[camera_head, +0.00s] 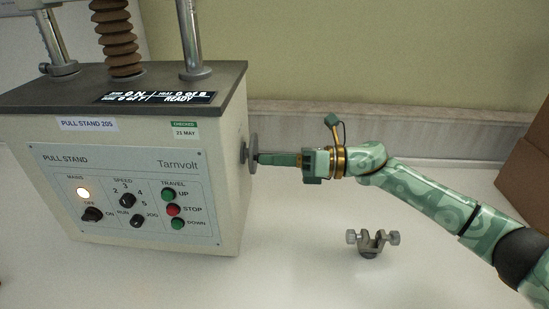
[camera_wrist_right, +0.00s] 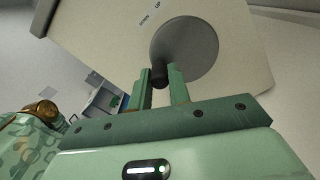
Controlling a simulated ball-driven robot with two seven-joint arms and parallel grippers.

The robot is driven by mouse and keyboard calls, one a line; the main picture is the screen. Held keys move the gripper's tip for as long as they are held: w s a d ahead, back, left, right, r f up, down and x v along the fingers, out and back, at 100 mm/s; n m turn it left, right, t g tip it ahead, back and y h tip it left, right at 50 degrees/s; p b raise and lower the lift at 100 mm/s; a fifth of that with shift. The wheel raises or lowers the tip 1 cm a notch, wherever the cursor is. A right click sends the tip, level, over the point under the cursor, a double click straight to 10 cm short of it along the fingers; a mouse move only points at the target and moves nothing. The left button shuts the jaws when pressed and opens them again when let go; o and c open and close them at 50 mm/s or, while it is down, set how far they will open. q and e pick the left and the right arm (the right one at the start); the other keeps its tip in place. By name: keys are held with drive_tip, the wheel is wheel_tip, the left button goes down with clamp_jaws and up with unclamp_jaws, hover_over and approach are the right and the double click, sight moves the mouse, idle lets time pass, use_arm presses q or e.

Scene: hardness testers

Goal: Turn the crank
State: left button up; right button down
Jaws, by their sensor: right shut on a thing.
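The crank is a grey disc (camera_head: 252,153) on the right side wall of the pull stand (camera_head: 120,190). In the right wrist view the round disc (camera_wrist_right: 190,45) shows face on, with a short dark crank handle (camera_wrist_right: 160,74) standing out near its lower left edge. My right gripper (camera_head: 262,158) reaches in from the right at the disc. In the wrist view its two fingers (camera_wrist_right: 162,84) are on either side of the dark handle, shut on it. The handle is hidden by the fingers in the head view. My left gripper is not in view.
The stand's front panel has a lit lamp (camera_head: 83,192), knobs and buttons. A small metal clamp (camera_head: 372,243) lies on the white table below my right arm. A brown box (camera_head: 527,165) stands at the right edge. The table between stand and clamp is clear.

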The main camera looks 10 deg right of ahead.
drive_tip(key=shift+w+r+m, duration=0.1)
drive_tip(key=shift+r+m, duration=0.1)
drive_tip(key=shift+m, duration=0.4)
drive_tip(key=c, duration=1.3)
unclamp_jaws()
drive_tip(key=shift+d, duration=0.15)
drive_tip(key=s+d, duration=0.3)
drive_tip(key=d, duration=1.3)
drive_tip(key=shift+p, duration=0.35)
drive_tip(key=shift+s+a, duration=0.1)
